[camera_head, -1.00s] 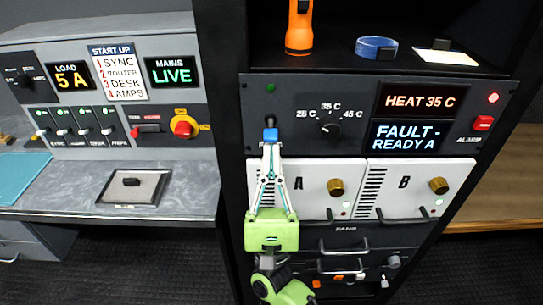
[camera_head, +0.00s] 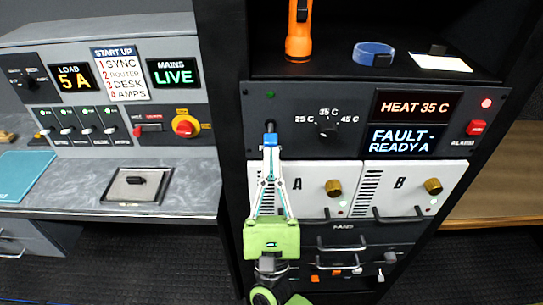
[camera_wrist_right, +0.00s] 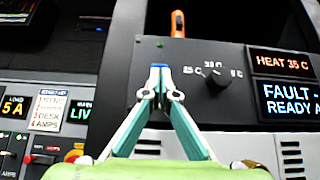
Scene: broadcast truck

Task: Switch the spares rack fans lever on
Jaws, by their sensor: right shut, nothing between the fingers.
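The spares rack fans lever (camera_head: 270,126) is a small dark lever at the left of the dark rack panel (camera_head: 345,93), below a small green lamp (camera_head: 270,95). My right gripper (camera_head: 270,139) is shut and empty, with its blue fingertips at the lever's lower end. They cover part of it, so I cannot tell its exact position or whether they touch it. In the right wrist view my closed fingertips (camera_wrist_right: 158,72) point at the panel and hide the lever; the green lamp (camera_wrist_right: 160,45) shows above. My left gripper is not in view.
A temperature knob (camera_head: 327,127) and displays reading HEAT 35 C (camera_head: 417,106) and FAULT - READY A (camera_head: 405,139) are right of the lever. White fan units A (camera_head: 312,188) and B (camera_head: 412,187) sit below. An orange torch (camera_head: 299,30) stands on the shelf above.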

